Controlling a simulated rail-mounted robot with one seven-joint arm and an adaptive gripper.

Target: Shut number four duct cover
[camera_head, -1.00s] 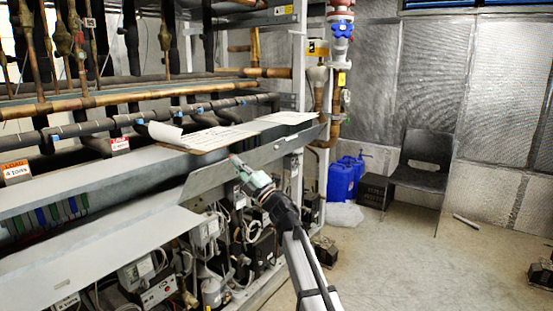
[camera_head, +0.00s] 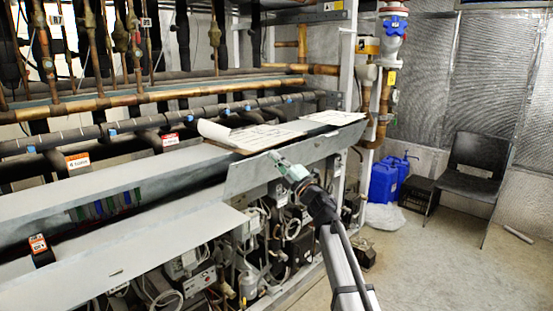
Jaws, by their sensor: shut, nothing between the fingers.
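A long grey duct runs along the front of the rack. At the left, a wide cover flap (camera_head: 125,245) hangs open and outward, and coloured wires show in the slot behind it. At the right, another cover panel (camera_head: 300,160) stands tilted up along the duct's front edge. I cannot read which cover is number four. My gripper (camera_head: 273,156) is shut and empty, its tip at or just in front of the right panel's face; contact cannot be told. My arm comes up from the lower right.
Papers (camera_head: 265,137) lie on top of the duct behind my gripper. An orange-labelled black clip (camera_head: 40,248) sits at the left flap. Pipes (camera_head: 150,100) run behind. Compressor parts and cables fill the space below. Open floor (camera_head: 440,265) lies right, before a black chair (camera_head: 474,165) and blue jugs (camera_head: 385,180).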

